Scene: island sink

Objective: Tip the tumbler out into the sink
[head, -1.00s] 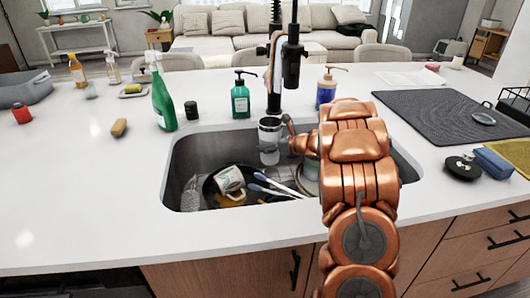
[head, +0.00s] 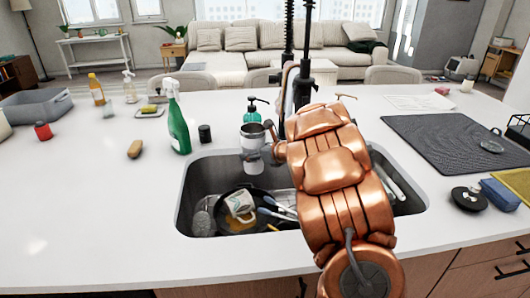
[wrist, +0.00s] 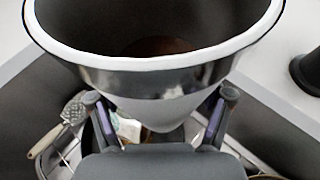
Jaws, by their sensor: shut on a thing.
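My arm hides the right middle of the sink.
The sink holds a dark pan with a white mug (head: 239,203) and several utensils. The black faucet (head: 302,75) stands close behind the tumbler. A green spray bottle (head: 178,125) and a soap bottle (head: 253,108) stand behind the sink.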

